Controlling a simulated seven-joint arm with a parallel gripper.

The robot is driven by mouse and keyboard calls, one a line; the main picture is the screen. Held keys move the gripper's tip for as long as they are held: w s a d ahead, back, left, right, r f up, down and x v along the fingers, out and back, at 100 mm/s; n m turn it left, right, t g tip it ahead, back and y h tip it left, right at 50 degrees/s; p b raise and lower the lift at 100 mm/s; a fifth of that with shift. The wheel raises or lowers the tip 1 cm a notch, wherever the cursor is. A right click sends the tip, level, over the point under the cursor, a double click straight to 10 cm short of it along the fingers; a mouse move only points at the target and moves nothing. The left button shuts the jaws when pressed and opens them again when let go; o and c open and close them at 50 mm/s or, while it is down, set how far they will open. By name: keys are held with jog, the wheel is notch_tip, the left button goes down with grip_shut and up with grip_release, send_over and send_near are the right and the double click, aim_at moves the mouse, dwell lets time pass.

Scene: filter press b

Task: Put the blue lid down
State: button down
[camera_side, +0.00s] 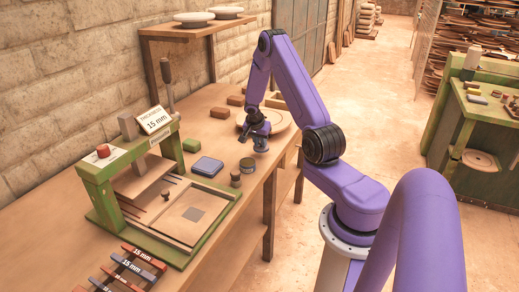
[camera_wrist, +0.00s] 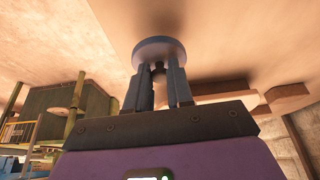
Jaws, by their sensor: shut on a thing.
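My gripper (camera_side: 260,137) is over the wooden bench, to the right of the brick-like blocks. In the wrist view my gripper (camera_wrist: 158,85) is shut on the knob of the blue lid (camera_wrist: 158,48), a round blue-grey disc lying flat beyond the fingertips. In the side view the lid (camera_side: 261,148) is small and dark under the fingers. It is very close to the bench top; I cannot tell whether it touches. A round dark jar (camera_side: 247,165) stands just in front of the lid, apart from it.
The green press (camera_side: 105,182) is at the left. The bench's right edge is close to my gripper.

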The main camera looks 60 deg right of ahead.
aim_at(259, 147)
jog(key=shift+w+d+f, duration=0.1)
jog(key=shift+w+f, duration=0.05)
jog(key=shift+f, duration=0.8)
jog(key=shift+w+d+f, duration=0.1)
jog(key=shift+w+f, duration=0.05)
jog(key=shift+f, duration=0.8)
jog(key=shift+f, duration=0.15)
jog(key=c, duration=1)
grip_release()
